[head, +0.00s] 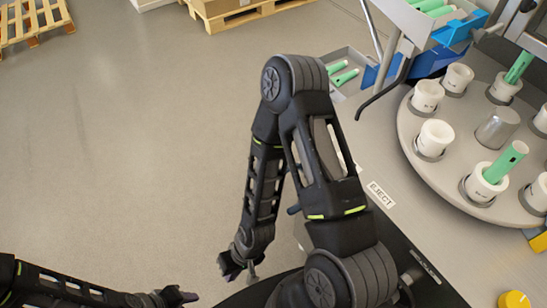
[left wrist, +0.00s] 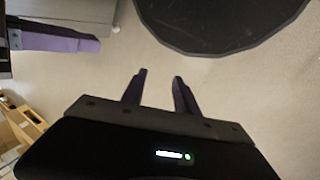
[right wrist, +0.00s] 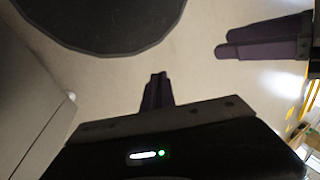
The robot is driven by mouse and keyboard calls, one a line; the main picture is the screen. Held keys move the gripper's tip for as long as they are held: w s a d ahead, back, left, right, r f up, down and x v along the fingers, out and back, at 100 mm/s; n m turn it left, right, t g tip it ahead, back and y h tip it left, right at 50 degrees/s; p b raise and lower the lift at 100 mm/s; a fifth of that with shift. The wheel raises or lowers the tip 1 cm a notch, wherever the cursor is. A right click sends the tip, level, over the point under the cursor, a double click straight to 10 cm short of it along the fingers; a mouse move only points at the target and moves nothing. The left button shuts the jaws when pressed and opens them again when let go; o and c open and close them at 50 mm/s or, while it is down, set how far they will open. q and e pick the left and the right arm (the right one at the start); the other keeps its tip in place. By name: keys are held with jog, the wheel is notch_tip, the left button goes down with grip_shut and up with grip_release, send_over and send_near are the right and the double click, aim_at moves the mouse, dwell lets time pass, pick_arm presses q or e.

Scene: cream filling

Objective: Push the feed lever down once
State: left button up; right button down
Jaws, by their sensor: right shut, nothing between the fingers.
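A dark bent lever (head: 390,92) hangs beside the blue-edged chute at the upper right in the head view; I take it to be the feed lever. My right gripper (head: 250,276) is low near the machine's left side, well apart from the lever. It is shut and empty, its fingers together in the right wrist view (right wrist: 157,78). My left gripper (head: 188,297) is at the bottom left. Its fingers stand apart with nothing between them in the left wrist view (left wrist: 160,77). Neither gripper touches the lever.
A round turntable (head: 432,168) with white cups, some holding green tubes, stands at the right. A grey tray (head: 345,70) with green tubes is near the lever. An EJECT label (head: 381,194) and a yellow knob (head: 515,300) are on the worktop. Open floor lies left.

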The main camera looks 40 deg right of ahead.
pick_arm(q)
jog(key=shift+o, duration=0.7)
jog(key=o, duration=0.3)
notch_tip(320, 180, up, 2)
jog(key=shift+r+p, duration=0.25)
jog(key=shift+p, duration=1)
pick_arm(e)
jog(key=w+d+r+t+h+p, duration=0.1)
jog(key=w+d+r, duration=0.4)
jog(key=w+r, duration=0.35)
jog(key=w+d+r+t+p, duration=0.1)
jog(key=w+d+r, duration=0.4)
jog(key=w+r, duration=0.3)
pick_arm(q)
jog(key=shift+o, duration=0.2)
notch_tip(320, 180, up, 4)
jog(key=p, duration=0.2)
jog(key=shift+s+r+p, duration=0.1)
jog(key=shift+r+p, duration=0.1)
jog(key=shift+p, duration=0.1)
pick_arm(e)
jog(key=s+d+r+n+g, duration=0.1)
jog(key=s+d+r+g, duration=0.1)
jog(key=d+r, duration=0.5)
jog(key=s+d+r+g+h, duration=0.1)
jog(key=d+r, duration=0.6)
jog(key=r, duration=0.8)
jog(key=shift+s+n+g, duration=0.4)
jog(key=shift+s+g, duration=0.1)
jog(key=shift+g, duration=0.5)
